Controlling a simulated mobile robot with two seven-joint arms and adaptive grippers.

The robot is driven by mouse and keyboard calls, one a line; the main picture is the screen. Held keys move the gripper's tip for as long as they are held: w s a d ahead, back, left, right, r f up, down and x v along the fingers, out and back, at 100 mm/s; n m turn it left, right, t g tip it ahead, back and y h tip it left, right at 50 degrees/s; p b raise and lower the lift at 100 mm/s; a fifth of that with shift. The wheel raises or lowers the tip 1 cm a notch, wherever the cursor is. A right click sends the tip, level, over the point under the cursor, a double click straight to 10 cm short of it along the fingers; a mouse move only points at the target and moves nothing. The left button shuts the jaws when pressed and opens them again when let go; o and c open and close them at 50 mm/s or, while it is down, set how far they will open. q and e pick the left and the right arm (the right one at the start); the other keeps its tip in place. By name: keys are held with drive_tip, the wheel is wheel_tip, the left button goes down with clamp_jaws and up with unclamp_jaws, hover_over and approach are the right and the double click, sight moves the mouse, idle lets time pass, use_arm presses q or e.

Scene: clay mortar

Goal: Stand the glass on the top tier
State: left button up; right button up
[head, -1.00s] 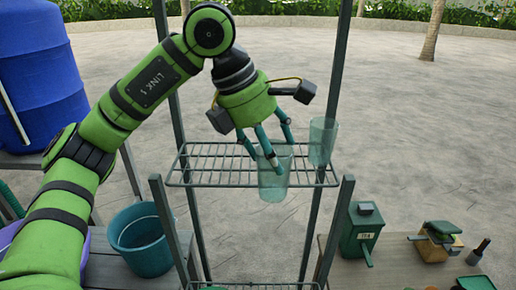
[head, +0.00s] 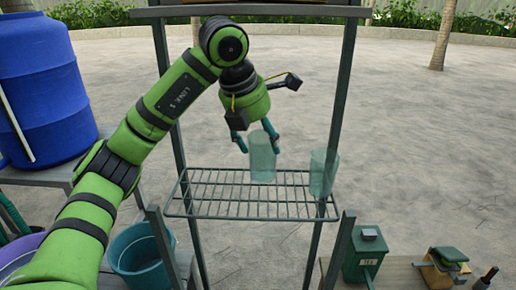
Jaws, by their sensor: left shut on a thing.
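A clear greenish glass (head: 262,163) is upright in my left gripper (head: 256,134), whose fingers are shut on its upper part. In the picture its base overlaps the back half of the wire tier (head: 232,203); I cannot tell whether there is a gap below it. A second similar glass (head: 324,174) stands at the right end of that tier, apart from the held one. My right gripper is not in view.
Dark posts (head: 166,110) rise at both sides of the rack, with a bar (head: 290,11) across the top. The tier's left and front are bare. A blue barrel (head: 45,95) and teal bucket (head: 140,252) stand left; a green box (head: 364,258) stands right.

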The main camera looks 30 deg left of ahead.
use_arm(q)
drive_tip(key=shift+w+a+f, duration=0.35)
drive_tip(key=shift+w+a, duration=0.1)
wheel_tip(320, 180, down, 4)
drive_tip(key=shift+r+p, duration=0.15)
drive_tip(key=shift+p, duration=0.9)
drive_tip(key=shift+f, duration=0.2)
drive_tip(key=shift+f+b, duration=0.15)
drive_tip(key=shift+b, duration=0.15)
drive_tip(key=o, duration=1.7)
